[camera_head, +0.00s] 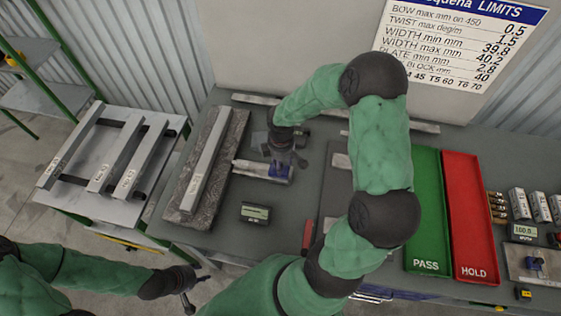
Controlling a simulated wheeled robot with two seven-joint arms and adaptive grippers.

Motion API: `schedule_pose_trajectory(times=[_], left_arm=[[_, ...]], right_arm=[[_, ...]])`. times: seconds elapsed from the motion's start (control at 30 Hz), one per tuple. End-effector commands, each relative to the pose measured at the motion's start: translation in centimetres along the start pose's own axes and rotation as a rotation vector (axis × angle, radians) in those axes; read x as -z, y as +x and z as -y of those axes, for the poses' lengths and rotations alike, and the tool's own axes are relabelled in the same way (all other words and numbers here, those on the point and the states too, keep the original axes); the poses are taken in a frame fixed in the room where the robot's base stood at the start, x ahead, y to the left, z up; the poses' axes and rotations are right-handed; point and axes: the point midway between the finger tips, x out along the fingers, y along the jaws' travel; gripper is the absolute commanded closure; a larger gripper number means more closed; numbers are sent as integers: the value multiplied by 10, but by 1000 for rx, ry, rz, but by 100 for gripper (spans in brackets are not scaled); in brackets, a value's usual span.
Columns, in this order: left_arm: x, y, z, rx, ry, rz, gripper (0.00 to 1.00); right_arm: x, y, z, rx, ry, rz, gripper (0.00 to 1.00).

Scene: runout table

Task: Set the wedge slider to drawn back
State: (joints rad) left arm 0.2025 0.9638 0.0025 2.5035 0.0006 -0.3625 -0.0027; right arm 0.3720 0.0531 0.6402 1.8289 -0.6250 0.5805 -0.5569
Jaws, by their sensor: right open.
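My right gripper (284,158) points down over a small fixture on the grey bench. It is open, and its fingers are close to a blue part (280,171) at the fixture's right end. A pale metal bar (248,167) runs left from the blue part. I take this fixture to hold the wedge slider, but the gripper covers much of it. I cannot tell the slider's position or whether the fingers touch it. My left gripper (188,300) hangs low in front of the bench, away from everything; its finger opening is unclear.
A stone slab with a long bar (207,160) lies left of the fixture. A small display box (255,213) and a red-handled tool (308,236) lie nearer. Green PASS (424,215) and red HOLD (470,220) trays are at the right. A rack of bars (115,160) stands far left.

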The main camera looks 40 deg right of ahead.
Motion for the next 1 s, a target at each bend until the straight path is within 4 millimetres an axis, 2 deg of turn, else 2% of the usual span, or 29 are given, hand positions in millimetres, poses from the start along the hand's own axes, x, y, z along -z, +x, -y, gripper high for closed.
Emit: schedule_pose_trajectory(times=[0.13,0.27,0.7,0.83,1.0], left_arm=[[0,0,0,0,0,-1,60],[0,0,0,0,0,0,60],[0,0,0,0,0,0,60],[0,0,0,0,0,0,60],[0,0,0,0,0,0,60]], right_arm=[[1,-4,0,-2,0,-2,48],[1,-18,-1,-3,-1,-2,48],[-1,-99,-1,-3,1,-3,48],[-1,-112,-1,-1,1,-1,48],[-1,-120,0,0,1,-1,48]])
